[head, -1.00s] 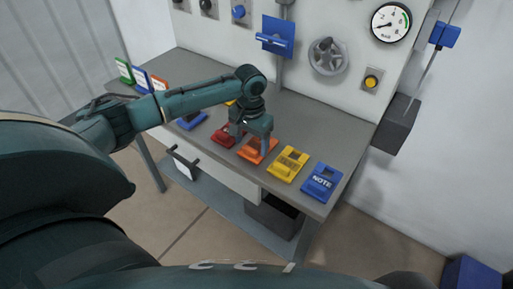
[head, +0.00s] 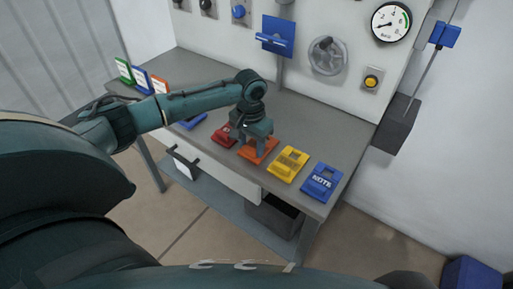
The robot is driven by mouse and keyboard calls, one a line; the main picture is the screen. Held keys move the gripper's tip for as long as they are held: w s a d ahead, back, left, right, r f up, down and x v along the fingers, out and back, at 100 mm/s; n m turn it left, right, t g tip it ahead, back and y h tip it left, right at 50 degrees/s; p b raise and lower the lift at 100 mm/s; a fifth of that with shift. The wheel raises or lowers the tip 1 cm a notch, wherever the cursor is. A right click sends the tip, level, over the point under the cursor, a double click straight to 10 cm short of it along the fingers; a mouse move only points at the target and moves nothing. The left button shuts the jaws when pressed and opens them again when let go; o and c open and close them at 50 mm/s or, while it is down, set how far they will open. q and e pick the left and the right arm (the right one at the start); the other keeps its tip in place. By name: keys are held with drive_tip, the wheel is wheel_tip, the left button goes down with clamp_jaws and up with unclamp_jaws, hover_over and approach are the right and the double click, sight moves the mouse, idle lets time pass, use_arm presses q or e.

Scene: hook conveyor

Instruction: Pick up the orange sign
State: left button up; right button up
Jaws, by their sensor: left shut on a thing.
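The orange sign (head: 259,153) lies on the grey workbench (head: 318,143), between a red sign (head: 224,136) on its left and a yellow sign (head: 288,164) on its right. My left gripper (head: 256,148) points down over the orange sign, with its fingers shut on it. The fingers and gripper body hide part of the sign's middle. The sign seems still at bench level. My right gripper is not in view.
A blue sign marked NOTE (head: 321,182) lies at the bench's right end. Upright green (head: 124,70) and blue (head: 142,79) cards stand at the far left. The wall panel holds a hand wheel (head: 327,56), a gauge (head: 391,22) and a blue holder (head: 278,36).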

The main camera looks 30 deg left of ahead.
use_arm(q)
wheel_tip(320, 180, up, 10)
drive_tip(key=s+d+r+n+p, duration=0.1)
drive_tip(key=s+d+r, duration=0.3)
drive_tip(key=s+d, duration=0.6)
drive_tip(key=shift+s+d+r+p, duration=0.25)
drive_tip(key=shift+d+r+p, duration=0.05)
drive_tip(key=shift+d+p, duration=0.35)
drive_tip(key=shift+w, duration=0.1)
